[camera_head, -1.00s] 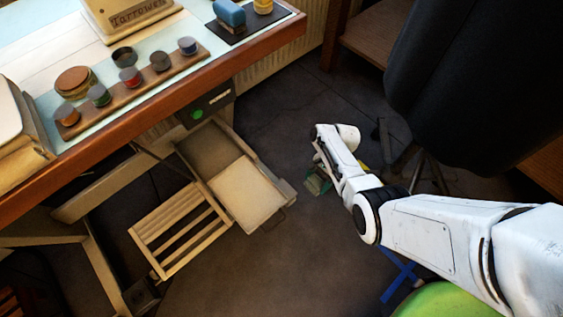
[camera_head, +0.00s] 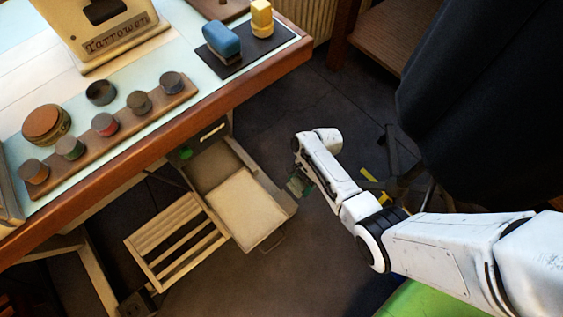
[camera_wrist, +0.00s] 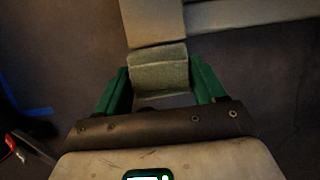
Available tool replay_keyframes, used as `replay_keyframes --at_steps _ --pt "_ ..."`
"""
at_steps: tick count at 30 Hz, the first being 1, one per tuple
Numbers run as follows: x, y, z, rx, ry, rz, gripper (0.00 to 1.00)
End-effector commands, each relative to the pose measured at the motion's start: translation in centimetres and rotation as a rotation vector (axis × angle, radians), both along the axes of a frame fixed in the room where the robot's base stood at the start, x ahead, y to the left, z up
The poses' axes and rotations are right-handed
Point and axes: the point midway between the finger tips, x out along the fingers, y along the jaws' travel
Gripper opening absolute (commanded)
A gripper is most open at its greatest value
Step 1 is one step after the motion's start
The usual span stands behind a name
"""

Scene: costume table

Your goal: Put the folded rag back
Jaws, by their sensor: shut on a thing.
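The folded rag (camera_wrist: 160,76) is a grey-green cloth block in the wrist view. My gripper (camera_wrist: 159,66) has its green fingers on both sides of the rag and is shut on it. In the head view my gripper (camera_head: 299,186) hangs low over the dark floor, just right of an open drawer (camera_head: 262,178) under the table. The rag is too small and dark there to make out clearly. A pale flat slab (camera_head: 245,208) lies over the front part of the drawer; I cannot tell what it is.
The table (camera_head: 150,150) holds a rack (camera_head: 125,133) of several paint pots, a cream box marked Tarrowen (camera_head: 105,35), and a dark mat (camera_head: 258,52) with blue and yellow blocks. A slatted wooden piece (camera_head: 178,240) stands left of the drawer. Dark cloth (camera_head: 490,110) hangs at right.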

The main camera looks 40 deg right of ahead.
Motion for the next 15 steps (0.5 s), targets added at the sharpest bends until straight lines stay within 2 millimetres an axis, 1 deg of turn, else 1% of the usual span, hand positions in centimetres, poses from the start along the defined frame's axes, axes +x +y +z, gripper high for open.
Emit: replay_keyframes --at_steps 1,3,6,9,15 --pt "-0.1 1.4 -0.2 0.0 0.0 0.006 0.36" --pt "-0.1 3.1 -0.1 0.0 -0.002 0.007 0.36" --pt "0.0 5.0 -0.2 -0.001 -0.002 0.005 0.36" --pt "0.0 6.2 -0.1 -0.001 -0.001 0.003 0.36" --pt "0.0 7.3 -0.1 -0.001 -0.001 0.002 0.36"
